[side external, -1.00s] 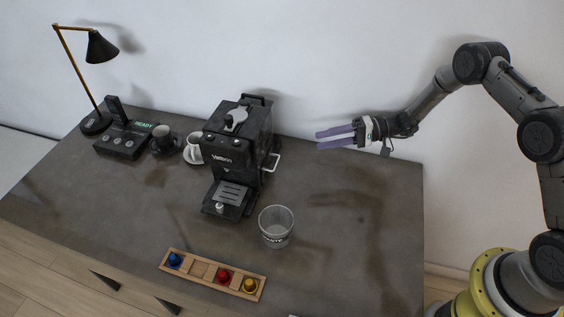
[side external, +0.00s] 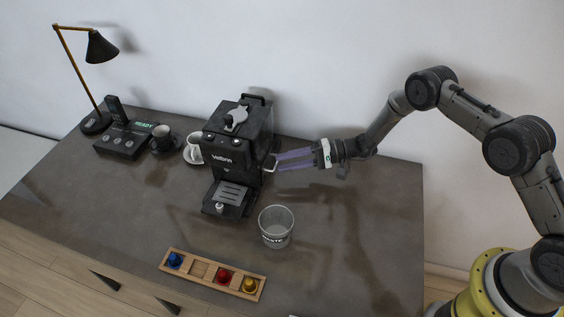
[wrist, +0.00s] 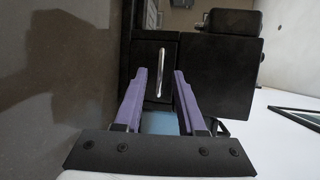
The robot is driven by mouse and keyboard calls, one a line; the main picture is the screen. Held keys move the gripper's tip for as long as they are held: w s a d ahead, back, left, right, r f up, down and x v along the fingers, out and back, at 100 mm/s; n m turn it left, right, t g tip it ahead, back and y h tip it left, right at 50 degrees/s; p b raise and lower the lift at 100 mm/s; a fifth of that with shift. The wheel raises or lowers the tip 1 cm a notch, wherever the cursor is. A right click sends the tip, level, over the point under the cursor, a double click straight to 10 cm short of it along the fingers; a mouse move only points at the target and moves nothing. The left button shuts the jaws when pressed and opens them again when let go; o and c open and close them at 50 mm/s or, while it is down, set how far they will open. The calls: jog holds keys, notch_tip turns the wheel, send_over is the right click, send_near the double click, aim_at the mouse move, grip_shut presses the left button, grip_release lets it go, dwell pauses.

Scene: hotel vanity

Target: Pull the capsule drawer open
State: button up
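The black coffee machine (side external: 236,140) stands on the dark counter. A silver bar handle (side external: 270,164) is on its right side, on the capsule drawer; the drawer front (wrist: 150,60) and the handle (wrist: 160,74) also show in the wrist view. My gripper (side external: 276,162) is open, its two purple fingers reaching toward the machine's right side. In the wrist view my gripper (wrist: 162,72) has its fingertips on either side of the bar handle, with a gap on each side. I cannot tell how deep the handle lies between them.
A clear glass bin (side external: 276,227) stands in front of the machine. A wooden tray (side external: 212,274) with blue, red and yellow capsules lies near the front edge. Cups (side external: 194,150), a black control box and a lamp (side external: 98,48) stand at left. The counter's right part is clear.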

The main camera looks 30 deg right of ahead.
jog(key=shift+x, duration=0.8)
jog(key=shift+c, duration=0.2)
grip_shut()
jog(key=shift+s+d, duration=0.1)
dwell(0.7)
